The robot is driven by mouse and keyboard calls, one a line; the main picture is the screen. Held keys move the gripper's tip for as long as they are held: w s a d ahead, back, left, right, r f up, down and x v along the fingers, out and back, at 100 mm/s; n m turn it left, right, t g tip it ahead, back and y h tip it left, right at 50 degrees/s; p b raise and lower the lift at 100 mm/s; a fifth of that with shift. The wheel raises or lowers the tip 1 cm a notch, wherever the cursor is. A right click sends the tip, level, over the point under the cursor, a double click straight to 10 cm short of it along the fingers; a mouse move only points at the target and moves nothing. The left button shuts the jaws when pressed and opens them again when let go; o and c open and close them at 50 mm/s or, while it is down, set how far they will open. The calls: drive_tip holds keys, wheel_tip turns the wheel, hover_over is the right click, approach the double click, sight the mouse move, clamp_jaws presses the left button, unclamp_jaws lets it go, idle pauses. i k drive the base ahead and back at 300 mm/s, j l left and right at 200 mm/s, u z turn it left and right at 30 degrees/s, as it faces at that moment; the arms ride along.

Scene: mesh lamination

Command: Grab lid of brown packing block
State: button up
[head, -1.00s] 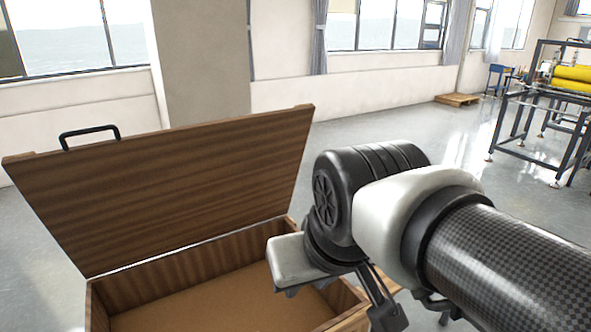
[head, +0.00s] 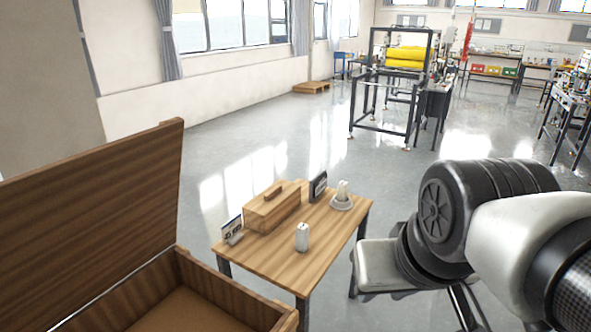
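A small brown wooden block-shaped box (head: 275,210) stands on the wooden side table in the head view. A raised wooden grip bar (head: 273,191) sits on its flat lid, which looks closed. My arm's wrist is at the right of the view, to the right of the table and apart from the box. The gripper's fingers are largely hidden or hard to make out, so its opening cannot be judged. Nothing held can be seen.
A large brown chest (head: 222,290) with its lid (head: 95,215) raised stands at the left, close to the side table (head: 285,263). A white bottle (head: 302,237), small signs (head: 318,187) and a white dish (head: 342,203) share the tabletop. Open floor lies behind.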

sight(342, 193)
drive_tip(key=j+z, duration=0.15)
drive_tip(key=z, duration=0.15)
drive_tip(key=i+l+z, duration=0.2)
drive_tip(key=i+z, duration=0.15)
drive_tip(key=i+l+z, duration=0.1)
drive_tip(key=i, duration=0.65)
drive_tip(key=i+l+z, duration=0.1)
drive_tip(key=i, duration=0.7)
drive_tip(key=i+l+u, duration=0.15)
drive_tip(key=i+u, duration=0.35)
drive_tip(key=i+l+u, duration=0.8)
drive_tip(key=u, duration=0.15)
